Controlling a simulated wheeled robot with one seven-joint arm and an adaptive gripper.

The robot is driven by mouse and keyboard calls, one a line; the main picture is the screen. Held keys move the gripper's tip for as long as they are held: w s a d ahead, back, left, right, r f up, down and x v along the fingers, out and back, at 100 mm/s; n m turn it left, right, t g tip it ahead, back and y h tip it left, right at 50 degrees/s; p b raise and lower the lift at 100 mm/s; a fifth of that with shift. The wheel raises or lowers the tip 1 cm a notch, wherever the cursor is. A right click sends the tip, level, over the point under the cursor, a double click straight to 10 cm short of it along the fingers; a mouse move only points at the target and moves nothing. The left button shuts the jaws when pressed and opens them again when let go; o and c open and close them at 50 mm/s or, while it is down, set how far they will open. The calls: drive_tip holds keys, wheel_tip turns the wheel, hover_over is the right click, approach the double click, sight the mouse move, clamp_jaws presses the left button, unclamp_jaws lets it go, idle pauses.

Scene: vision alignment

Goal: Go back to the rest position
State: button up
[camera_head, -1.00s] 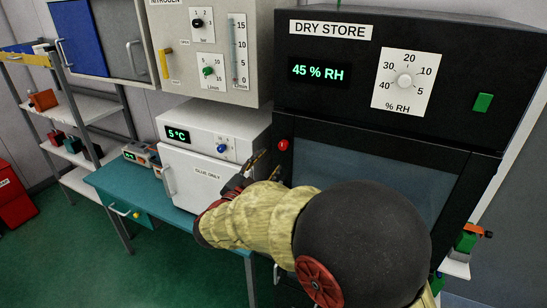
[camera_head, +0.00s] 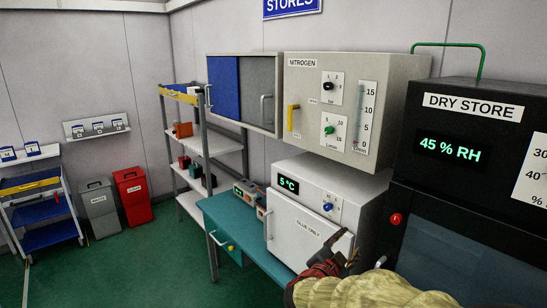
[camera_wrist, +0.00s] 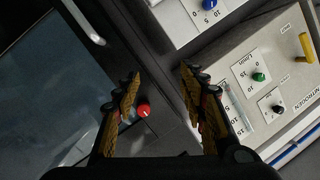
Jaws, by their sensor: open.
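My gripper (camera_wrist: 160,95) is open and empty in the wrist view, its two fingers spread apart. Between and beyond the fingers lie the red button (camera_wrist: 144,111) of the dry store and the edge of the white glue fridge. In the head view my gripper (camera_head: 347,250) and the yellowish sleeve of my arm show at the lower right. It is in front of the right side of the glue fridge (camera_head: 290,220), which reads 5 °C and is shut. I cannot tell from the head view how far it is from the fridge.
The black dry store (camera_head: 460,185) stands close on the right, its display at 45 % RH. The nitrogen cabinet (camera_head: 310,120) hangs above the fridge. A teal bench (camera_head: 235,225), a shelf rack (camera_head: 215,145), a red bin (camera_head: 133,195) and a trolley (camera_head: 50,237) stand left. Green floor is free.

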drive_tip(key=s+a+f+n+g+y+b, duration=0.1)
drive_tip(key=s+a+f+n+y, duration=0.1)
drive_tip(key=a+f+n+y, duration=0.45)
drive_tip(key=s+a+f+n+g+y+b, duration=0.1)
drive_tip(key=s+a+f+n+y, duration=0.2)
drive_tip(key=a, duration=0.7)
drive_tip(key=s+a+f+n+g+y+b, duration=0.1)
drive_tip(key=s+f+n+g+y+b, duration=0.3)
drive_tip(key=s, duration=0.8)
drive_tip(key=s+d+f+h+b, duration=0.2)
drive_tip(key=s+d+b, duration=0.4)
drive_tip(key=s, duration=0.3)
drive_tip(key=s+d+f+g+h+b, duration=0.1)
drive_tip(key=s+d+f+h+b, duration=0.1)
drive_tip(key=s+d+f+b, duration=0.3)
drive_tip(key=s+d+b, duration=0.1)
drive_tip(key=s+b, duration=0.2)
drive_tip(key=s, duration=0.1)
drive_tip(key=shift+d+n, duration=0.3)
drive_tip(key=shift+n, duration=0.05)
drive_tip(key=shift+r, duration=0.2)
